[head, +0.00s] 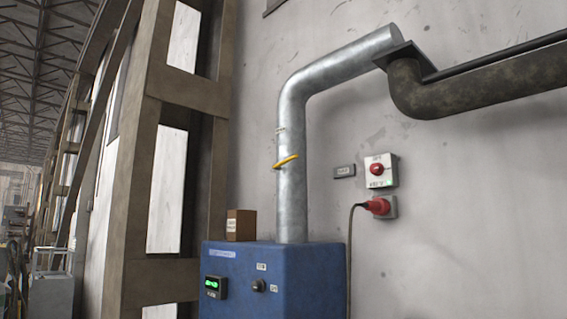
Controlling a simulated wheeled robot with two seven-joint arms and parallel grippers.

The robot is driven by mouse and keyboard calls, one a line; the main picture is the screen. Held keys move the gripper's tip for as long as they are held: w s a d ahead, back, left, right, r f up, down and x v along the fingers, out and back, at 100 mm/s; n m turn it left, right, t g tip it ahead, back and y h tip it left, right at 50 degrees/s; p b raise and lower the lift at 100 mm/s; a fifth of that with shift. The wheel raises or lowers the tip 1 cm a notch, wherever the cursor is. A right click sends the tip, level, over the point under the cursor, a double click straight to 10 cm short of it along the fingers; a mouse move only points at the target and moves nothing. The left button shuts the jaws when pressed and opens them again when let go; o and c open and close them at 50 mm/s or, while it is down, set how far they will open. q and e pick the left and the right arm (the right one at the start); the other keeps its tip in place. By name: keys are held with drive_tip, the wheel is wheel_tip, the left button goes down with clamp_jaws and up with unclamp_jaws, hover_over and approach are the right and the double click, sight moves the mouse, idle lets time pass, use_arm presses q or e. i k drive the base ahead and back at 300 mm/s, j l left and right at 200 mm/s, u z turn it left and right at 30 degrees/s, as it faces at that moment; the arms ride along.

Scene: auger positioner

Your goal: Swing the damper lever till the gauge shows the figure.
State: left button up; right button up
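The damper lever (286,161) is a yellow bar on the upright part of a silver duct (291,198). It is tilted, with its right end a little higher. The gauge (213,287) is a small dark display with green lit figures on the front of a blue cabinet (315,270). The figures are too small to read. A dark knob (259,285) sits right of the gauge. Neither of my grippers is in view.
A brown box (241,225) stands on the cabinet's top left. A red switch on a pale box (379,170) and a red plug (377,206) with a hanging cable are on the wall at right. A dark pipe (470,90) runs along the upper right.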

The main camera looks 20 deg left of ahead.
sight(278, 167)
drive_tip(key=k+j+u, duration=0.2)
drive_tip(key=j, duration=0.15)
drive_tip(key=k+j+u, duration=0.25)
drive_tip(key=j, duration=0.15)
drive_tip(key=k+j+u, duration=0.2)
drive_tip(key=j, duration=0.2)
drive_tip(key=i+j+z, duration=0.1)
drive_tip(key=i+z, duration=0.2)
drive_tip(key=i, duration=0.35)
